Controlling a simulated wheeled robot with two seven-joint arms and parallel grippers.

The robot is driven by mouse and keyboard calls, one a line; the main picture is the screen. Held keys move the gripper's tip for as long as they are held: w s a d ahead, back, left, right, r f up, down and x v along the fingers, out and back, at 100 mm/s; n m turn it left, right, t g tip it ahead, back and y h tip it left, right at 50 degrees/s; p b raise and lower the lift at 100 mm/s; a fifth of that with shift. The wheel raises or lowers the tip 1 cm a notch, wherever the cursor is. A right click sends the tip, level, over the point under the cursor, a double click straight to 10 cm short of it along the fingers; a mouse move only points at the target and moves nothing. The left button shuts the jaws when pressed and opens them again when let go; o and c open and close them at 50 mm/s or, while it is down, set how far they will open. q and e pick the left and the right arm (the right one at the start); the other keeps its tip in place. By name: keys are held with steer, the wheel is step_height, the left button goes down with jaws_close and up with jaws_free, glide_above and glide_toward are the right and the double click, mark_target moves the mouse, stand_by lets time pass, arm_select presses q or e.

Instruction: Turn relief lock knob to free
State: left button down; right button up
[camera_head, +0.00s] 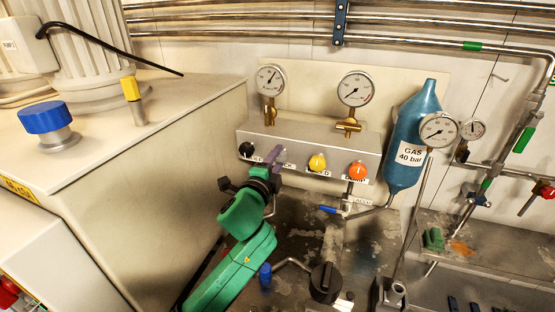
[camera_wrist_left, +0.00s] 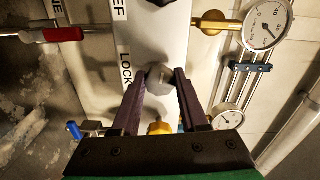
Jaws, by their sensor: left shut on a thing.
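The relief lock knob (camera_wrist_left: 158,80) is a grey round knob on the face of the grey valve box (camera_head: 300,143). In the left wrist view it sits between the two purple fingers of my left gripper (camera_wrist_left: 160,75), which is shut on it. The word LOCK (camera_wrist_left: 127,70) shows beside the knob, and letters ending in EF show further up. In the head view my left gripper (camera_head: 277,158) reaches the box between the black knob (camera_head: 246,150) and the yellow knob (camera_head: 317,162), and hides the grey knob. My right gripper is not in view.
An orange knob (camera_head: 358,170) is at the box's right end. Two gauges (camera_head: 271,80) (camera_head: 355,88) rise above it. A blue gas cylinder (camera_head: 416,135) stands to the right. A beige cabinet (camera_head: 150,150) fills the left. A blue-handled valve (camera_head: 328,209) sits below the box.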

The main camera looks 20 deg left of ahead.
arm_select(q)
steer(key=shift+f+n, duration=0.15)
steer(key=shift+n, duration=0.75)
steer(key=shift+c, duration=2.2)
jaws_free()
steer(key=shift+s, duration=0.1)
steer(key=s+a+b, duration=0.1)
steer(key=s+b, duration=0.2)
steer(key=s, duration=1.1)
steer(key=shift+s, duration=0.25)
